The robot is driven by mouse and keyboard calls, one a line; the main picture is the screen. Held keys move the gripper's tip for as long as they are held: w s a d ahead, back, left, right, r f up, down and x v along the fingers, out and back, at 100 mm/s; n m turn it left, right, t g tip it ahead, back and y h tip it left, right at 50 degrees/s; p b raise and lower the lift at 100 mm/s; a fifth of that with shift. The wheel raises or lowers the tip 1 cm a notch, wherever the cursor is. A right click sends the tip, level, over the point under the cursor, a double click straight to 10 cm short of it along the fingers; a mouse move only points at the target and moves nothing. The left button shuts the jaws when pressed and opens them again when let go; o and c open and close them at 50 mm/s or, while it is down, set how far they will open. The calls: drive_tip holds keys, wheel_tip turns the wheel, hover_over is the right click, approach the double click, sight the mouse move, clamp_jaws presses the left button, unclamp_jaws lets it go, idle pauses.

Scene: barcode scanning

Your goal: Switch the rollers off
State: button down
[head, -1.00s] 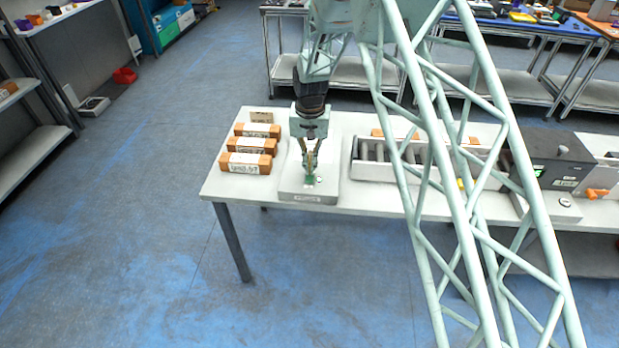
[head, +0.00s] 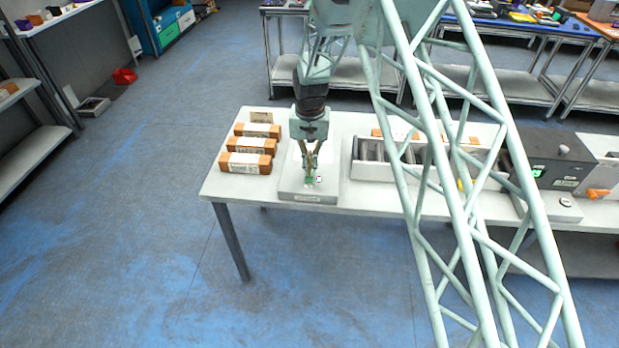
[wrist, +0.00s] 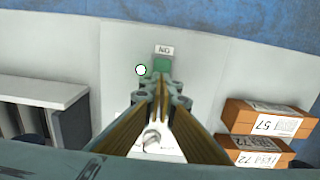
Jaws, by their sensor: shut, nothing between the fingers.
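My gripper (head: 310,182) is shut and empty, pointing down over a pale control box (head: 308,196) on the table. In the wrist view, the gripper's fingertips (wrist: 160,84) are close to a small green switch piece (wrist: 162,65) beside a label. I cannot tell whether they touch it. A round white button or lamp with a green rim (wrist: 141,70) is just left of the tips. A slotted round knob (wrist: 151,138) shows between the fingers. The roller conveyor (head: 360,174) is right of the box, partly hidden by my arm's lattice.
Orange-brown boxes with white labels (head: 246,162) stand left of the control box; two also show in the wrist view (wrist: 262,122). A dark machine with a green display (head: 550,160) stands at the right. The table's front left corner (head: 212,194) is clear.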

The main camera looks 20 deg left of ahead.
drive_tip(key=shift+f, duration=0.2)
idle(0.3)
drive_tip(key=shift+r, duration=0.15)
drive_tip(key=shift+r+p, duration=1)
drive_tip(key=shift+r, duration=2.35)
